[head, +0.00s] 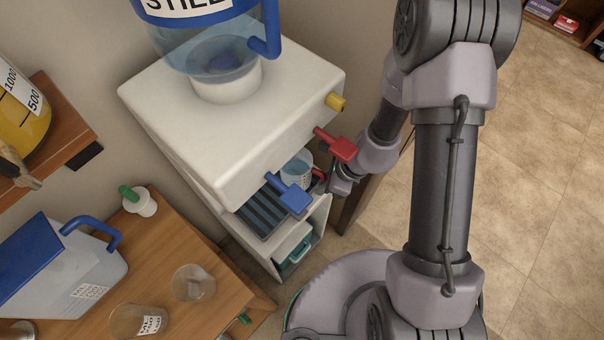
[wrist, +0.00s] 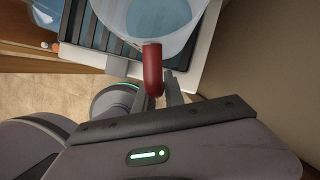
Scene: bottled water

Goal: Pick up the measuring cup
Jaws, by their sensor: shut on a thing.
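The measuring cup (head: 296,167) is clear with a red handle and holds bluish water. It is at the drip tray (head: 262,215) of the white water dispenser, below and behind the red and blue taps. In the wrist view the cup (wrist: 165,18) is at the top, above the slatted tray, with its red handle pointing down at me. My gripper (wrist: 156,85) is shut on the red handle. In the head view my gripper (head: 326,182) is at the cup's right, partly hidden. I cannot tell whether the cup's base touches the tray.
The dispenser (head: 220,115) carries a large blue bottle (head: 205,50). Its blue tap (head: 289,193) and red tap (head: 337,146) jut out close to the cup. A wooden table (head: 165,245) with a jug (head: 65,265) and clear beakers stands at left. Open floor lies at right.

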